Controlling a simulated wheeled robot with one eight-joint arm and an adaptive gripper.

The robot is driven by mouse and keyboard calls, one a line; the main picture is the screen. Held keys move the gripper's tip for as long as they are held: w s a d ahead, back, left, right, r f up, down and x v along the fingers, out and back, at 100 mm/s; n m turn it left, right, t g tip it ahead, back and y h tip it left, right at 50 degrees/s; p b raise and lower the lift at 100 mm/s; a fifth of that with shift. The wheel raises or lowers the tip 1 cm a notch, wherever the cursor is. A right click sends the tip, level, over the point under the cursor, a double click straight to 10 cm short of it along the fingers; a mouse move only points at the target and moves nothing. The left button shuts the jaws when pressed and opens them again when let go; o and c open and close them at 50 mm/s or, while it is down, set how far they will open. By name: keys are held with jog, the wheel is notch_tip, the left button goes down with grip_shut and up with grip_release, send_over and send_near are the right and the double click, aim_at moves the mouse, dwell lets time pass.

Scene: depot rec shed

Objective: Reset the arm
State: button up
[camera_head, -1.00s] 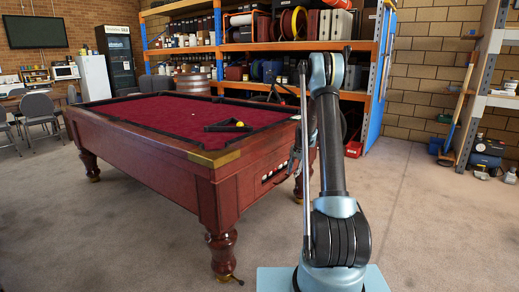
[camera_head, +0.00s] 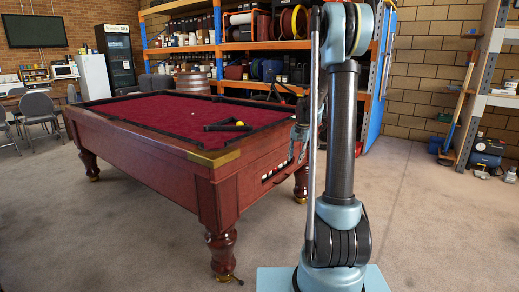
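My arm stands at right of centre in the head view, on its pale blue base. Its dark upper link rises nearly upright to a blue joint near the top edge. My gripper (camera_head: 297,157) hangs partly behind the arm, just left of the dark link, in front of the pool table's right end in the picture. It is small and partly covered, so I cannot tell whether its fingers are open or shut. I see nothing clearly held in it.
A pool table (camera_head: 150,135) with red cloth fills the left and middle. Loaded shelves (camera_head: 250,47) stand behind. A broom (camera_head: 462,108) leans at the right. Carpet at the front left and right is clear.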

jog(key=s+r+n, duration=0.1)
jog(key=s+r, duration=0.2)
jog(key=s, duration=0.9)
jog(key=s+r+n, duration=0.2)
jog(key=s+r, duration=0.1)
jog(key=s, duration=0.9)
jog(key=s+f+n, duration=0.1)
jog(key=s+f, duration=0.3)
jog(key=s, duration=0.5)
jog(key=s+d+f+n+h, duration=0.1)
jog(key=s+f, duration=0.3)
jog(key=s, duration=0.6)
jog(key=shift+d+t, duration=0.2)
jog(key=shift+t, duration=0.1)
jog(key=shift+s, duration=0.1)
jog(key=shift+w+f, duration=0.2)
jog(key=shift+w, duration=0.2)
